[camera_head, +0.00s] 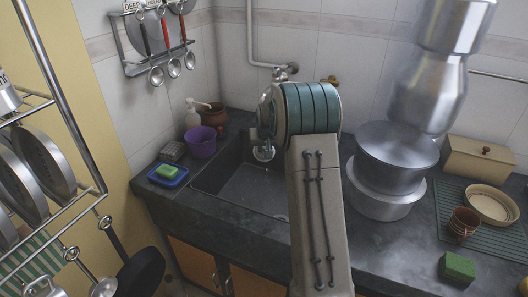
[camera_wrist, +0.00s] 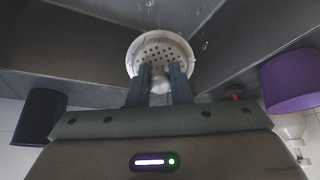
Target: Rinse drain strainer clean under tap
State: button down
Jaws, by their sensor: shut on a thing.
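The drain strainer (camera_wrist: 158,45) is a round, pale metal disc with holes and a short knob. My gripper (camera_wrist: 160,84) is shut on its knob, one finger on each side. In the head view the strainer (camera_head: 264,152) hangs over the dark sink basin (camera_head: 245,187), near its back. The tap (camera_head: 284,72) is at the wall behind the basin. Its spout is hidden behind my arm, and I cannot tell whether water runs. A few small drops or specks show by the strainer in the wrist view.
A purple cup (camera_head: 202,142), a soap pump (camera_head: 193,113), a brown pot (camera_head: 214,116) and a green sponge on a blue dish (camera_head: 180,179) stand left of the basin. Big steel pots (camera_head: 385,200) stand to the right. A utensil rack (camera_head: 155,60) hangs on the wall.

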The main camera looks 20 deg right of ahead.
jog(key=shift+s, duration=0.1)
jog(key=s+a+b, duration=0.1)
jog(key=s+b, duration=0.2)
jog(key=s, duration=0.4)
jog(key=shift+s+a+b, duration=0.35)
jog(key=shift+a, duration=0.05)
dwell(1.4)
jog(key=s+a+r, duration=0.1)
jog(key=s+r, duration=0.3)
jog(key=shift+s+p, duration=0.4)
jog(key=shift+a, duration=0.1)
dwell(0.6)
